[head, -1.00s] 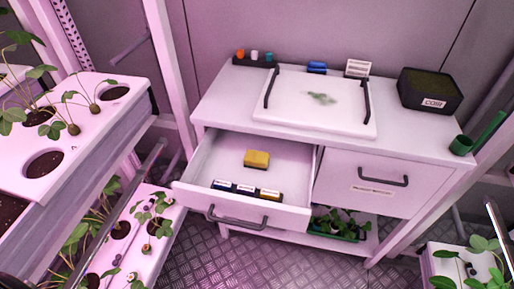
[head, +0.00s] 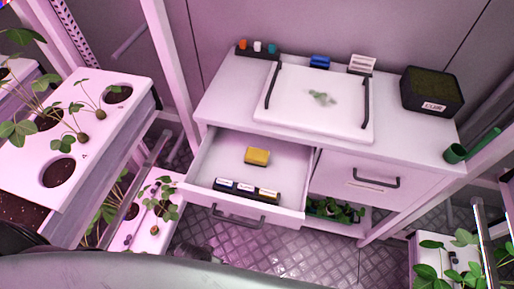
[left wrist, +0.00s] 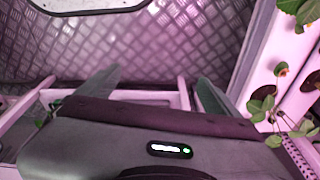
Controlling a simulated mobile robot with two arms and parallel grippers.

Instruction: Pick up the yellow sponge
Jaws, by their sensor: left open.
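The yellow sponge (head: 257,156) lies flat in the open left drawer (head: 222,153) of the white cabinet, toward the back of the drawer floor. Several small dark labelled boxes (head: 244,189) stand in a row in front of it, near the drawer front. In the left wrist view, my left gripper (left wrist: 158,78) is open, with nothing visible between its fingers. The sponge does not show in that view. A large grey part of my own body crosses the bottom of the head view. My right gripper is not in view.
A white tray (head: 283,119) with black handles, a blue item (head: 320,62) and a black soil box (head: 432,98) stand on the cabinet top. The right drawer (head: 350,170) is closed. Plant racks (head: 95,145) border the left. Metal floor (head: 310,255) lies in front.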

